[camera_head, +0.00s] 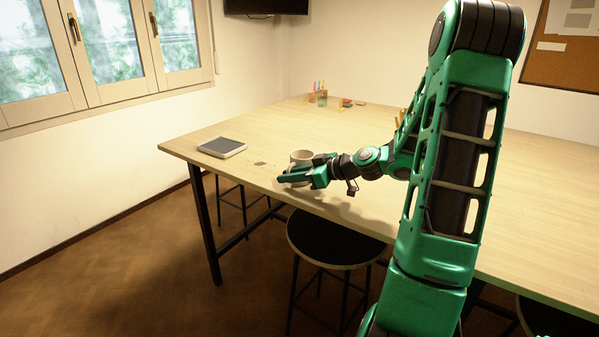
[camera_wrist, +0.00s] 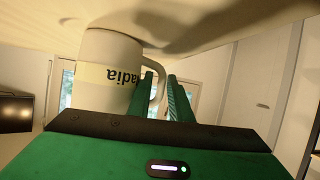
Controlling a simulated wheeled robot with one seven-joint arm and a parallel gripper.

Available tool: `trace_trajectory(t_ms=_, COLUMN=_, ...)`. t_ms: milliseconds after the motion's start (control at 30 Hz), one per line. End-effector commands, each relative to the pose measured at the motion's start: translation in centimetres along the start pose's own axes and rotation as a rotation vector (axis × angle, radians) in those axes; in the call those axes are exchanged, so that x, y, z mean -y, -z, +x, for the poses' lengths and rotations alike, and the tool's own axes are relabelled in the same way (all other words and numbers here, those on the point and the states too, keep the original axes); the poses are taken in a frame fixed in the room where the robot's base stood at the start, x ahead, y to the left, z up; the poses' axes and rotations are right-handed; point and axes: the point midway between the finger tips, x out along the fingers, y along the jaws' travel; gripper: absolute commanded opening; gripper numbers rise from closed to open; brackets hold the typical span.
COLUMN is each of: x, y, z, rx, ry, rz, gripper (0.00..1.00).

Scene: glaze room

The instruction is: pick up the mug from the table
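A cream mug (camera_head: 301,156) stands upright on the wooden table (camera_head: 240,142), near its front edge. In the wrist view the mug (camera_wrist: 108,72) appears upside down, with dark lettering on a pale band and its handle (camera_wrist: 160,84) toward the fingers. My gripper (camera_head: 291,176) is at the mug's near side in the head view and partly hides its lower part. In the wrist view my gripper's fingers (camera_wrist: 161,90) stand a little apart, with part of the handle showing in the gap. I cannot tell whether either finger touches it.
A grey tablet-like tray (camera_head: 222,147) lies to the left, with a small brown patch (camera_head: 260,163) between it and the mug. A jar with coloured sticks (camera_head: 321,97) and small items stand at the back. A dark stool (camera_head: 335,243) stands at the table's front.

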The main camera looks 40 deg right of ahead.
Motion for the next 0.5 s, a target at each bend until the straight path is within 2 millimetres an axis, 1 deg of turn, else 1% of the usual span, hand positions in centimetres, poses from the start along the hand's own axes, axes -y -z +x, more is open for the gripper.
trace_trajectory(t_ms=100, x=0.02, y=0.01, z=0.75, rx=0.000, ry=0.000, rz=-0.001, gripper=0.19)
trace_trajectory(t_ms=333, x=0.01, y=0.01, z=0.80, rx=0.001, ry=-0.001, rz=-0.001, gripper=0.19)
trace_trajectory(t_ms=367, x=0.00, y=0.00, z=0.80, rx=0.001, ry=-0.001, rz=-0.001, gripper=0.11)
trace_trajectory(t_ms=400, x=0.00, y=0.00, z=0.79, rx=0.001, ry=-0.001, rz=-0.001, gripper=0.02)
trace_trajectory(t_ms=433, x=0.00, y=0.00, z=0.79, rx=0.001, ry=-0.001, rz=-0.001, gripper=0.00)
trace_trajectory(t_ms=500, x=0.00, y=0.00, z=0.78, rx=0.001, ry=-0.001, rz=-0.001, gripper=0.00)
